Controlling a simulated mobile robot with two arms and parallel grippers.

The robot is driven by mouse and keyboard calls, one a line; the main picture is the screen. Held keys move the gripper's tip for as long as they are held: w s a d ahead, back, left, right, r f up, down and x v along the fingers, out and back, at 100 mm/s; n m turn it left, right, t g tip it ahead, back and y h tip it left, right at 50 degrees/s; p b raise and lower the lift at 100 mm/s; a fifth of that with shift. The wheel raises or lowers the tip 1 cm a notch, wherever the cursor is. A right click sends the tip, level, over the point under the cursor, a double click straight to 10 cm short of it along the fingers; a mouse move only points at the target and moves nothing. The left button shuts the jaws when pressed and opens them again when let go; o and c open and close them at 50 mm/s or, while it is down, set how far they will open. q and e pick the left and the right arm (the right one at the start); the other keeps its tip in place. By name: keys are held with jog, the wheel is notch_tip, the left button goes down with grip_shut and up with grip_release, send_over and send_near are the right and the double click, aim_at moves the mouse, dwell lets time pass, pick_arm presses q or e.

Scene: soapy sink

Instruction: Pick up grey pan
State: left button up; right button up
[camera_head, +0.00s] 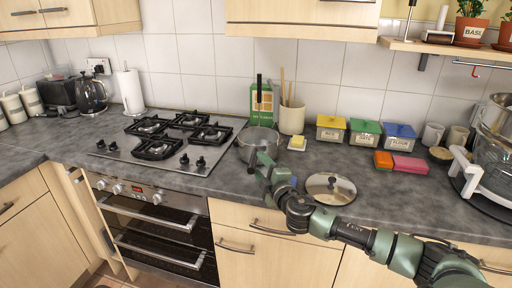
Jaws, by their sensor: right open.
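The grey pan (260,139) stands on the dark worktop, just right of the hob. Its dark handle sticks up at the back. My right gripper (264,164) is at the front of the pan, low over the worktop. It is open, and its fingers overlap the pan's front side in the picture. I cannot tell whether they touch it. The gripper hides part of the pan's front. My left gripper is not in view.
A silver lid (331,188) lies right of my gripper, close to my right arm. A butter dish (297,144), a utensil pot (291,119) and a green box (260,101) stand around the pan. The gas hob (172,151) is to the left. Coloured sponges (410,165) lie further right.

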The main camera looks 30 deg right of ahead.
aim_at(256, 161)
jog(key=shift+w, duration=0.3)
jog(key=w, duration=0.1)
jog(key=w+p, duration=0.1)
jog(key=shift+w+d+f, duration=0.15)
jog(key=shift+w+f, duration=0.05)
jog(key=shift+w, duration=0.1)
jog(key=shift+w+d+f, duration=0.1)
jog(key=shift+w, duration=0.5)
jog(key=shift+w+d+f, duration=0.1)
jog(key=shift+w, duration=0.45)
grip_shut()
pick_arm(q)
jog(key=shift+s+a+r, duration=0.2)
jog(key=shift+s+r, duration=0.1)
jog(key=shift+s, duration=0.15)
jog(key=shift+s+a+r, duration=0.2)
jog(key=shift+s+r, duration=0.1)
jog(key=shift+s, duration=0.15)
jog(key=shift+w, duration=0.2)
